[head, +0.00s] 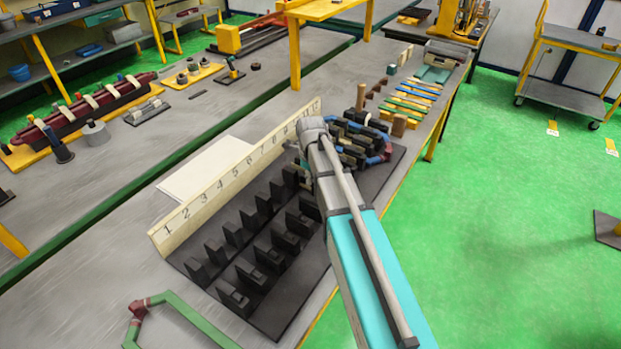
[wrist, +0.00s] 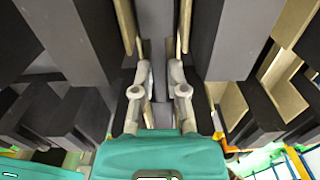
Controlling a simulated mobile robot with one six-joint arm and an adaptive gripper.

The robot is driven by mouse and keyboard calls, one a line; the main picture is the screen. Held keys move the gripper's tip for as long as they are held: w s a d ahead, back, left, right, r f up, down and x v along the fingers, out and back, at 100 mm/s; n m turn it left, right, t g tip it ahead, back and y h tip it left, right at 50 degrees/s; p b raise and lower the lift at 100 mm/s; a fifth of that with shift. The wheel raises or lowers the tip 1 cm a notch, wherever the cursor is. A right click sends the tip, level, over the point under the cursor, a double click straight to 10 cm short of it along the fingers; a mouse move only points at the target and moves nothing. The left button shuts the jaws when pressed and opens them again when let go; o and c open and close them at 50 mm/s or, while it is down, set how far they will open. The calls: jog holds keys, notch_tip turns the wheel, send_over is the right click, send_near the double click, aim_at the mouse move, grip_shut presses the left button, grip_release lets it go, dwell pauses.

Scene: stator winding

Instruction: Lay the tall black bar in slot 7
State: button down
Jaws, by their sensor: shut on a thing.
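The black slotted stator block (head: 285,310) lies on the bench, with a cream number board (head: 190,222) along its back edge. My gripper (wrist: 161,92) is shut on a dark bar, seen as a grey-black strip (wrist: 158,40) between the fingers in the wrist view. The fingers are low between tall dark walls, with tan liner strips (wrist: 126,22) on either side of the bar. In the head view my arm hides the gripper, the bar and the slots around 7 and 8. I cannot tell whether the bar touches the slot floor.
Blue and red coils with black bars (head: 365,135) fill the far end of the block, close to my arm. Rows of dark posts (head: 245,270) stand at the near end. A green coil (head: 180,310) lies at the front. Coloured strips (head: 415,95) lie farther along the bench.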

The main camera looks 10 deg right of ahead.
dwell(0.3)
jog(key=c, duration=0.6)
grip_release()
jog(key=shift+r+p, duration=0.9)
jog(key=shift+p, duration=0.05)
dwell(0.3)
notch_tip(320, 180, up, 7)
jog(key=p, duration=0.7)
jog(key=shift+r, duration=0.2)
jog(key=shift+f, duration=0.2)
notch_tip(320, 180, down, 9)
jog(key=b, duration=0.9)
jog(key=shift+r, duration=0.1)
dwell(0.6)
